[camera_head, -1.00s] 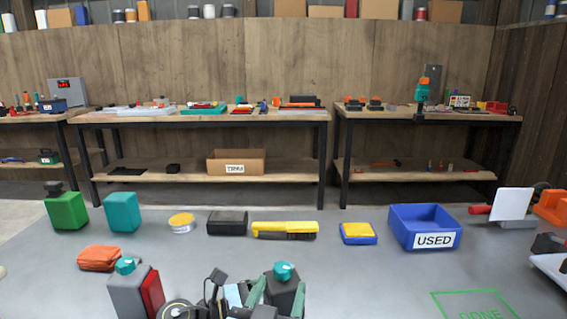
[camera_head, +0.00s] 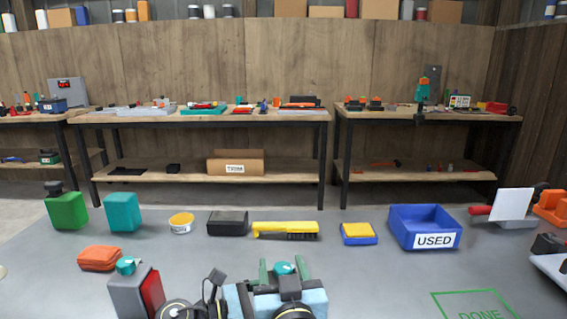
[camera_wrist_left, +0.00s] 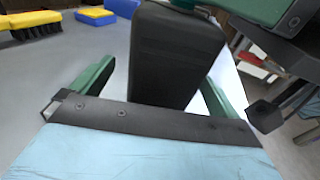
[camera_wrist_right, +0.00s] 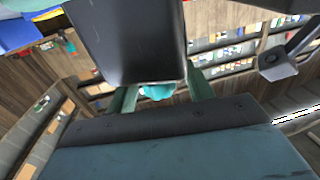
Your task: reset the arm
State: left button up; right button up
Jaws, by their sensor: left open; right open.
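The green fingers of that gripper are open, one on each side of the cap. In the right wrist view the dark container (camera_wrist_right: 130,45) appears between the open fingers (camera_wrist_right: 160,98); contact is not clear. In the left wrist view my left gripper (camera_wrist_left: 155,88) has its green fingers apart, with a dark body (camera_wrist_left: 175,50) between or just beyond them. In the head view the left gripper is hard to make out.
A grey and red container (camera_head: 133,292) stands close on the left. Behind are a yellow brush (camera_head: 285,229), a yellow and blue sponge (camera_head: 359,234), a black box (camera_head: 228,223) and a blue bin (camera_head: 425,228) marked USED.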

jog(key=shift+n+y, duration=0.6)
jog(key=shift+y, duration=0.3)
pick_arm(q)
jog(key=shift+r, duration=0.1)
pick_arm(e)
jog(key=shift+r, duration=0.1)
